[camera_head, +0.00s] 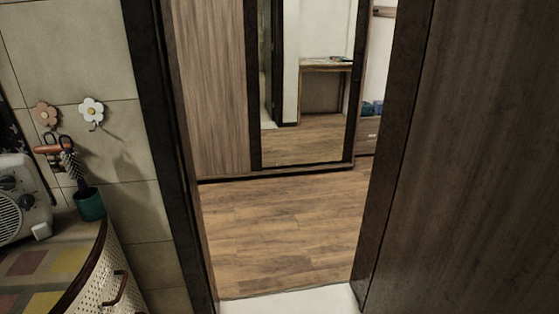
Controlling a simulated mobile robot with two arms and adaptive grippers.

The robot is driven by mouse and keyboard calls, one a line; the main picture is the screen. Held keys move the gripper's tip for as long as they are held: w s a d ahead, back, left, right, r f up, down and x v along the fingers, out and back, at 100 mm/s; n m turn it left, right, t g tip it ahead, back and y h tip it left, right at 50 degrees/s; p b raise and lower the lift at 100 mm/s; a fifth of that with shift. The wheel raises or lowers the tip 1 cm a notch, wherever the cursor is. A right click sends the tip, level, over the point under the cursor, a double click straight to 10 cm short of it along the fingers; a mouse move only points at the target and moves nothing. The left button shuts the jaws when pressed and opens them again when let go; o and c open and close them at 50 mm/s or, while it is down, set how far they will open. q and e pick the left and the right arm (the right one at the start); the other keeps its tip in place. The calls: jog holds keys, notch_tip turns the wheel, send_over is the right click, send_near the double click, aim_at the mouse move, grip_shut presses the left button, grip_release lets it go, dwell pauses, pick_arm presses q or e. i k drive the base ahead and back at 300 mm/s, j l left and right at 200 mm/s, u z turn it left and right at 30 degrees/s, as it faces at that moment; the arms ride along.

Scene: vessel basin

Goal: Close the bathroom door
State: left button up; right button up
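A dark wood panel (480,180), which looks like the bathroom door, fills the right side of the head view. It stands open beside the doorway, close to me, and no handle shows on its visible part. The doorway's dark frame has a left post (170,150) and a right post (393,150). The opening between them is clear, and the room beyond shows through it. Neither of my grippers is in view.
A woven cabinet (105,275) with a patterned top stands at the lower left, holding a white appliance (22,205) and a green cup (90,204). Flower hooks (92,111) are on the tiled wall. Beyond the doorway are a free wooden floor (275,235) and a mirrored wardrobe (212,90).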

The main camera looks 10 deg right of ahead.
aim_at(473, 228)
jog(key=k+l+z, duration=0.15)
jog(key=z, duration=0.15)
jog(key=k+l+z, duration=0.15)
jog(key=l+z, duration=0.15)
jog(key=l, duration=0.15)
jog(key=k+l+z, duration=0.1)
jog(key=l+z, duration=0.55)
